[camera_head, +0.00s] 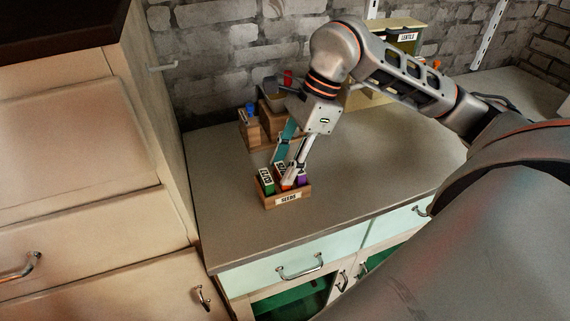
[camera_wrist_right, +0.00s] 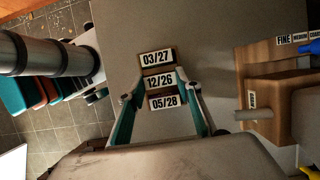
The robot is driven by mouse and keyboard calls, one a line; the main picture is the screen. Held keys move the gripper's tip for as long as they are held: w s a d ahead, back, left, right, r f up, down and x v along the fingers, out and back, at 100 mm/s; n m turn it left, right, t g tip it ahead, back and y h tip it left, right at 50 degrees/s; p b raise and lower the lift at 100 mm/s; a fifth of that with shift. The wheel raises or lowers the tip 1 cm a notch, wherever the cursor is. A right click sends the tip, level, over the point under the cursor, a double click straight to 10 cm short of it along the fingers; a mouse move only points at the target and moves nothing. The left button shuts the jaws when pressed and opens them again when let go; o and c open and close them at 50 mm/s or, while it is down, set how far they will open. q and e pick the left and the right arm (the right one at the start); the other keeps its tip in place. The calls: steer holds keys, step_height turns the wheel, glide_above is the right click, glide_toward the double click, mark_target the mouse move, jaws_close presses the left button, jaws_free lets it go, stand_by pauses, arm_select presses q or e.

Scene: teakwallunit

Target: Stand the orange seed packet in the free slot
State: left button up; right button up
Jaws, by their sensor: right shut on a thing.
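The wooden box labelled SEEDS (camera_head: 288,198) stands on the grey counter near its front edge. The orange seed packet (camera_head: 284,184) is upright in it, between a green packet (camera_head: 266,180) and a purple packet (camera_head: 302,180). My right gripper (camera_head: 287,172) reaches down from above and is shut on the orange packet, hiding part of it. In the right wrist view, the gripper (camera_wrist_right: 164,84) has a teal-padded finger on either side of the middle label, 12/26 (camera_wrist_right: 159,80). I cannot tell whether the packet touches the box floor. My left gripper is not in view.
A wooden block rack (camera_head: 250,131) and a small wooden stand with a bowl (camera_head: 274,98) are at the back against the brick wall. A pale cabinet (camera_head: 90,160) rises at the left. The counter right of the box (camera_head: 380,165) is clear.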

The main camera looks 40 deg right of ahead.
steer(key=shift+f, duration=0.25)
steer(key=shift+f, duration=0.15)
steer(key=o, duration=0.9)
steer(key=v, duration=1.2)
